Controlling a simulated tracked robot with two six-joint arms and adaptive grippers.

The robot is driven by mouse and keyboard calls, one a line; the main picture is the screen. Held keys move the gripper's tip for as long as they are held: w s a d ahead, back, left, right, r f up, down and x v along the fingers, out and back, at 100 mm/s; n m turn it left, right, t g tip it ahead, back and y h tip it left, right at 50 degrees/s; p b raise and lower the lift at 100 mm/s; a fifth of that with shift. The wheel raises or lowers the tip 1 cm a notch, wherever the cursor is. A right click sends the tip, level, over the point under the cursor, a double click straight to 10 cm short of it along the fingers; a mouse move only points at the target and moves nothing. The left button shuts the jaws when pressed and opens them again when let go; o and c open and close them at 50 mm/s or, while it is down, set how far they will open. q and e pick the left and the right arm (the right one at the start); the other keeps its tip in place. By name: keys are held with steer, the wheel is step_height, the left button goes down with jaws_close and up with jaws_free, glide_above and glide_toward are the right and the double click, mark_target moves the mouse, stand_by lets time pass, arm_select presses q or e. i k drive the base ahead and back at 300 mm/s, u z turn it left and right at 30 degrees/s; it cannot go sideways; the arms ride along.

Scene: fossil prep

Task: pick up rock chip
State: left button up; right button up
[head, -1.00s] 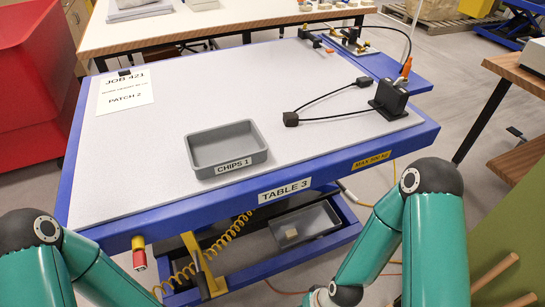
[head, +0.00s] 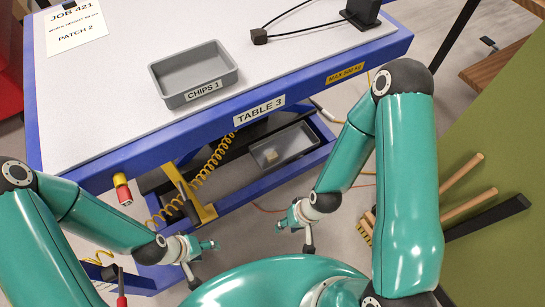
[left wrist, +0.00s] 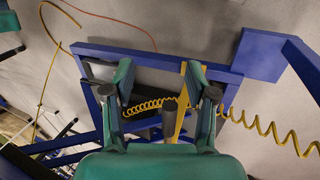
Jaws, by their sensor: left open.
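A small beige rock chip (head: 271,155) lies in a grey tray (head: 310,146) on the low shelf under the table, in the head view. My left gripper (head: 205,264) is in front of the table, left of and nearer than that tray, open and empty. Its spread fingers also show in the left wrist view (left wrist: 159,78), with the table's blue lower frame beyond them; I cannot make out the chip there. My right gripper (head: 293,238) is below the tray in the picture, its fingers apart and empty. Neither gripper touches the chip.
The table (head: 115,125) has a blue edge above the low shelf. An empty grey bin marked CHIPS 1 (head: 166,94) stands on it. A coiled yellow hose (head: 205,170) and a yellow bracket (head: 203,212) are left of the tray. Brushes (head: 462,206) are at right.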

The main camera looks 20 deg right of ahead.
mark_target(271, 156)
steer(key=z, duration=1.05)
steer(key=i, duration=0.15)
steer(key=u, duration=2.8)
steer(key=k, duration=1.2)
steer(key=z, duration=0.9)
steer(key=i, duration=1)
